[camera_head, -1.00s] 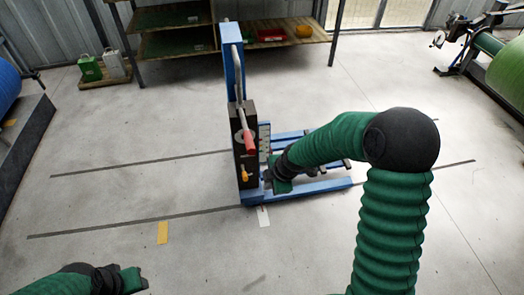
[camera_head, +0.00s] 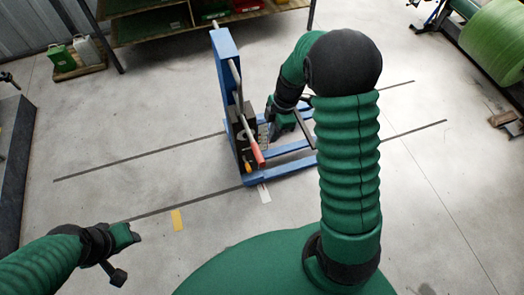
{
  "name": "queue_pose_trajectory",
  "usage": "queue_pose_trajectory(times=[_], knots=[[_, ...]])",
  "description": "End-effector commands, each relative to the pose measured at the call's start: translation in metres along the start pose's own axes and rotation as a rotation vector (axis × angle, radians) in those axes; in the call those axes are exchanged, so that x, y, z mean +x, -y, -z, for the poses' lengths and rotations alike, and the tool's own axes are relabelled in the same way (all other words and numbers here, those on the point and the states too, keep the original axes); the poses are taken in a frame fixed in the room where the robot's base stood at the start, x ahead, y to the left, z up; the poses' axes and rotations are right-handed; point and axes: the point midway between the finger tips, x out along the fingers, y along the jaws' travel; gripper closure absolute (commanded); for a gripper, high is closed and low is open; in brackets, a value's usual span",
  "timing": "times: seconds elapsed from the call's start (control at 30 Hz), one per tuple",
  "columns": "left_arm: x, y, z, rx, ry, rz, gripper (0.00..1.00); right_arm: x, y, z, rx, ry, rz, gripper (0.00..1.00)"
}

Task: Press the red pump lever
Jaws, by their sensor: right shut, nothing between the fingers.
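The pump lever's red grip (camera_head: 257,154) hangs at the front end of a grey rod. The rod runs up along the tall blue post (camera_head: 227,65) of the pump stand. A dark pump body and a small orange part (camera_head: 247,167) are behind and beside the grip. My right gripper (camera_head: 272,131) is shut and empty, just right of the pump body, above and to the right of the red grip, apparently apart from it. My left gripper (camera_head: 132,238) is at the lower left, far from the pump; its jaw opening is unclear.
The blue base rails (camera_head: 285,147) extend right of the post, partly behind my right arm. A shelf (camera_head: 150,25) stands at the back, with green and white cans (camera_head: 88,50) to its left. A green roll (camera_head: 490,45) is at right. Open floor lies around the stand.

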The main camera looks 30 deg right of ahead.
Motion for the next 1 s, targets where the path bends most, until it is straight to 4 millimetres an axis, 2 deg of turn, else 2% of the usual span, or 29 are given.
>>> queue_pose_trajectory(times=[0.17,0.27,0.7,0.83,1.0], knots=[[0.000,0.000,0.000,0.000,0.000,0.000,0.59,0.003,-0.002,0.001,0.000,0.001,0.001,1.00],[-0.001,0.000,0.000,0.000,0.000,0.000,0.59,0.013,-0.002,0.001,0.000,0.000,0.004,1.00],[-0.011,0.000,0.003,0.000,-0.001,0.000,0.59,0.104,0.000,0.000,0.001,0.002,0.004,1.00],[-0.016,0.000,0.004,0.000,-0.001,0.000,0.59,0.126,-0.001,0.001,0.000,0.002,0.003,1.00],[-0.017,0.000,0.004,0.000,-0.001,0.000,0.59,0.140,-0.001,0.000,0.000,0.001,0.000,1.00]])
